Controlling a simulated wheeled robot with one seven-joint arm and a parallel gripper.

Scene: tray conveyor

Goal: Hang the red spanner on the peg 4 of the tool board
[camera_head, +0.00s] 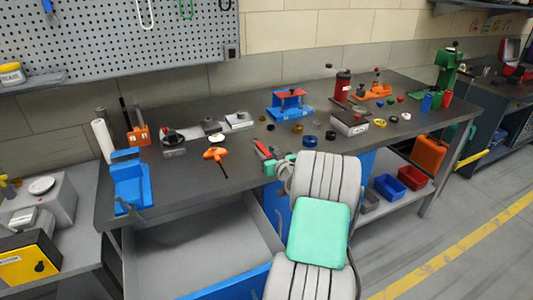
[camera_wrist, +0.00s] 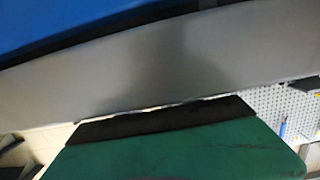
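The tool board (camera_head: 110,45) is a grey perforated panel on the wall at the upper left, cut off by the picture's top. Several coloured shapes show along its top edge, and I cannot read peg numbers. A small red tool (camera_head: 262,149) lies at the bench's front edge, right by my gripper (camera_head: 274,166); it may be the red spanner, but its shape is too small to tell. My gripper is partly hidden by my arm. In the wrist view, one dark-tipped green finger (camera_wrist: 170,145) fills the bottom, close to a grey surface, and no spanner shows between fingers.
The grey bench (camera_head: 185,190) holds an orange drill-like tool (camera_head: 215,154), a blue vise (camera_head: 129,183), a blue-and-red fixture (camera_head: 289,103) and several small parts. An open drawer (camera_head: 200,255) juts out below the front edge, left of my arm. A perforated board (camera_wrist: 280,108) also shows in the wrist view.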

